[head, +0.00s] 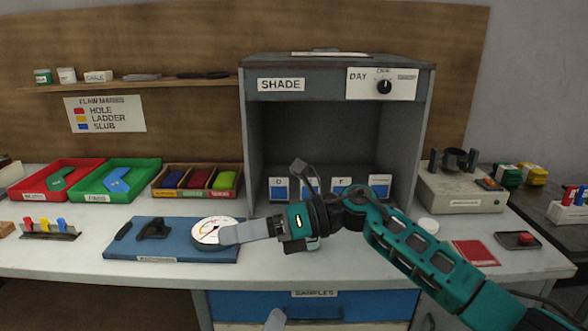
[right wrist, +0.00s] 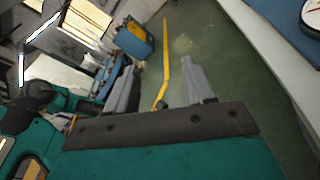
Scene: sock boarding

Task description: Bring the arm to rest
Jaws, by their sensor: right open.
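My right arm reaches in from the right in the head view. Its gripper (head: 232,235) points left, in front of the blue mat (head: 185,251) and the round white dial gauge (head: 209,232) in that view. In the right wrist view the gripper (right wrist: 160,85) has its two grey fingers apart with nothing between them, over the floor. A grey fingertip-like piece (head: 275,320) shows at the bottom edge of the head view. It may be my left gripper, but its opening cannot be seen.
The grey shade booth (head: 340,62) stands behind my right arm. Red (head: 57,172) and green (head: 122,175) trays and a wooden box (head: 198,181) stand left. A grey device (head: 462,190) and red pad (head: 474,253) lie right. Floor (right wrist: 235,95) is open past the counter edge.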

